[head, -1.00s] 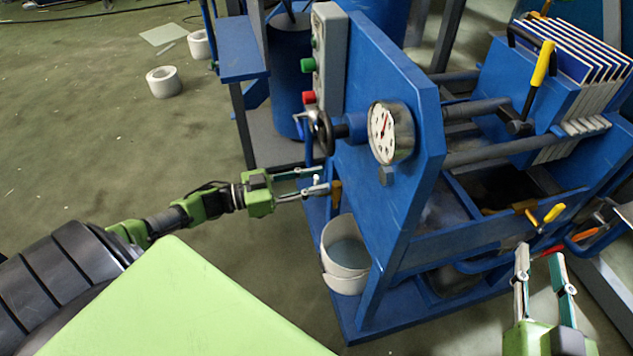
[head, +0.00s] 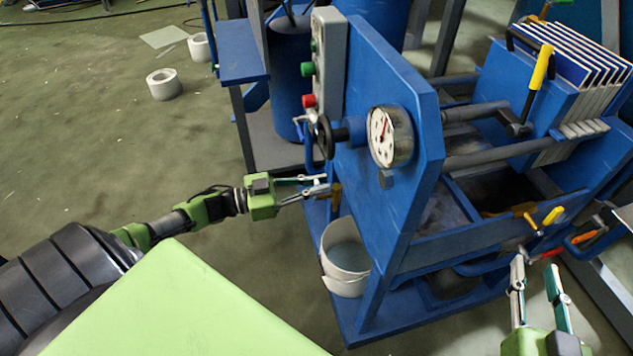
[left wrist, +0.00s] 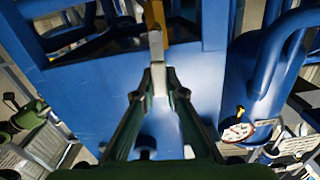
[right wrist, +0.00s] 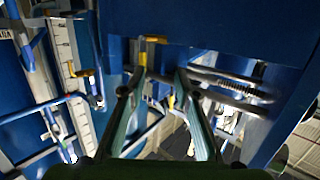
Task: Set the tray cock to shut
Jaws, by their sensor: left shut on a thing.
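The tray cock (head: 336,194), a small brass-coloured fitting, sits low on the left side of the blue frame, above a white bucket. It shows at the top of the left wrist view (left wrist: 156,14), with a pale grey lever (left wrist: 157,52) pointing toward my gripper. My left gripper (head: 325,184) is shut on that lever; its fingertips meet around it in the left wrist view (left wrist: 158,82). The fingers partly hide the lever, so its exact angle is hard to tell. My right gripper (head: 535,262) is open and empty at the lower right, away from this cock.
The white bucket (head: 345,258) stands on the blue base below the cock. A handwheel (head: 324,137) and gauge (head: 383,137) sit above. A yellow-handled cock (head: 552,216) is near my right gripper. A white roll (head: 164,83) lies on open floor at left.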

